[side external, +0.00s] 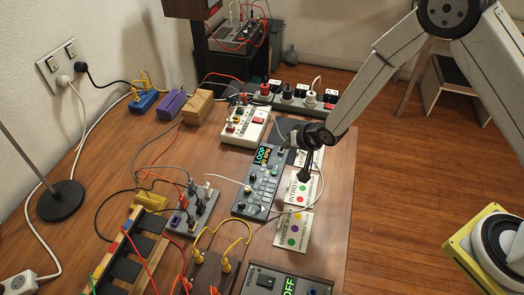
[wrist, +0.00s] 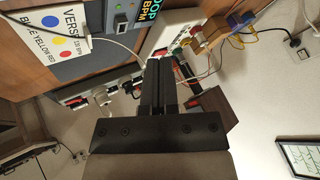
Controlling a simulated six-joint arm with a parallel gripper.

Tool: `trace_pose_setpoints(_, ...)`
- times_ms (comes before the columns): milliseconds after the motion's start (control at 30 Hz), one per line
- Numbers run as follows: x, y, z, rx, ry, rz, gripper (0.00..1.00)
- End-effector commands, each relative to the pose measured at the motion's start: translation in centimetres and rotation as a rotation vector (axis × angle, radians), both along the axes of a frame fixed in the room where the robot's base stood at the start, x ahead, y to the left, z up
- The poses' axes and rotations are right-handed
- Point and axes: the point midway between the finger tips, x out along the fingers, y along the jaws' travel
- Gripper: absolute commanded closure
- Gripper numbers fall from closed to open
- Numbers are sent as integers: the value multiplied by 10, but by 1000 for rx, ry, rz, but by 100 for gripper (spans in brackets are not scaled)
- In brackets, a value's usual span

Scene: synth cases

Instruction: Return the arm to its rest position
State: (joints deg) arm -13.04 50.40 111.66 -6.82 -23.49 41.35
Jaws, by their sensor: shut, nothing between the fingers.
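My gripper (side external: 305,179) points down over the cards along the right side of the table, with my arm reaching in from the upper right. Its fingers are shut with nothing between them. In the side view the tips overlap the upper part of the INTRO card (side external: 299,194); I cannot tell whether they touch it. In the wrist view my gripper (wrist: 160,66) shows as two dark fingers together, and a VERSE card (wrist: 62,36) with coloured dots lies at upper left.
The LOOP device (side external: 262,178) stands left of my gripper. A BRIDGE card (side external: 293,232) lies nearer the camera. A power strip (side external: 300,99) and cable-laden modules crowd the table (side external: 326,258). Open floor (side external: 395,225) lies to the right.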

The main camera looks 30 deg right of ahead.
Motion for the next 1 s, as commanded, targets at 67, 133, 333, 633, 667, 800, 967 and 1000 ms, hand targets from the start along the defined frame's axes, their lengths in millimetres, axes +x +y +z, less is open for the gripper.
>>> trace_pose_setpoints(67, -6, -12, 16, -36, 17, 7, 100)
trace_pose_setpoints(133, -14, -22, 29, -72, 38, 20, 100)
trace_pose_setpoints(333, -43, -50, 62, -164, 107, 60, 100)
trace_pose_setpoints(633, -100, -86, 104, -274, 222, 138, 100)
trace_pose_setpoints(667, -107, -89, 107, -283, 233, 146, 100)
trace_pose_setpoints(800, -139, -103, 122, -320, 289, 191, 100)
trace_pose_setpoints(967, -175, -115, 135, -349, 350, 242, 100)
trace_pose_setpoints(1000, -183, -117, 137, -355, 362, 254, 100)
